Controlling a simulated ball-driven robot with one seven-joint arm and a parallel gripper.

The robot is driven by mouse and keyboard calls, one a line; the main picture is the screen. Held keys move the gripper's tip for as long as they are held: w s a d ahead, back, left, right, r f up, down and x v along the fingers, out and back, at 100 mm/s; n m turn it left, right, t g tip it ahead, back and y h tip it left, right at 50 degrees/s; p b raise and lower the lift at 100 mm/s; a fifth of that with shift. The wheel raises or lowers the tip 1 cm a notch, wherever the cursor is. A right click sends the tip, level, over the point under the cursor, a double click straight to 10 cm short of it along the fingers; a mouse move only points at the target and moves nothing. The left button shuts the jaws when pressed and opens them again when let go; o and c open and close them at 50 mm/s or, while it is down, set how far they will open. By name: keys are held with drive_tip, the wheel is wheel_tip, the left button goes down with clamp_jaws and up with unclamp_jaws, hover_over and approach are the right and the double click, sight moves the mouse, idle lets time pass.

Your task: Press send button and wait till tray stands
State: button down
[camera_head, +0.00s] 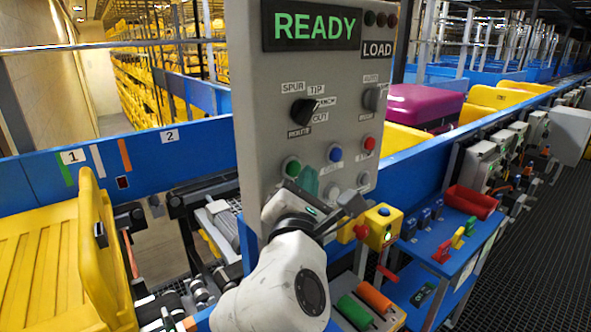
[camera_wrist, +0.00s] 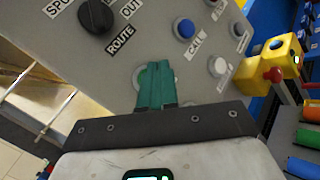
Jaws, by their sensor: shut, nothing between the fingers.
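The grey control panel (camera_head: 250,130) stands in the middle of the head view, with a display (camera_head: 310,26) reading READY in green. A green button (camera_head: 292,167) is at its lower left; I cannot read a send label. My gripper (camera_head: 308,182) is shut and empty, with its teal fingers just beside the green button in the head view. In the wrist view the fingertips (camera_wrist: 156,68) cover most of a round button collar (camera_wrist: 139,77); contact cannot be told. A yellow tray (camera_head: 40,250) is at the left on the conveyor.
A blue button (camera_head: 335,153), a red button (camera_head: 368,143) and a black route knob (camera_head: 303,110) are close by on the panel. A yellow box with a blue button (camera_head: 383,225) and a blue shelf (camera_head: 440,250) stand at the right.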

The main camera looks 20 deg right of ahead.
drive_tip(key=shift+w, duration=0.1)
drive_tip(key=shift+w+a, duration=0.1)
drive_tip(key=shift+w, duration=0.15)
drive_tip(key=shift+w+a+p, duration=0.2)
drive_tip(key=shift+w+p, duration=0.1)
drive_tip(key=shift+w, duration=0.15)
idle(0.8)
idle(0.3)
drive_tip(key=shift+s+d+p, duration=0.3)
drive_tip(key=shift+s+p, duration=0.3)
drive_tip(key=shift+s, duration=0.3)
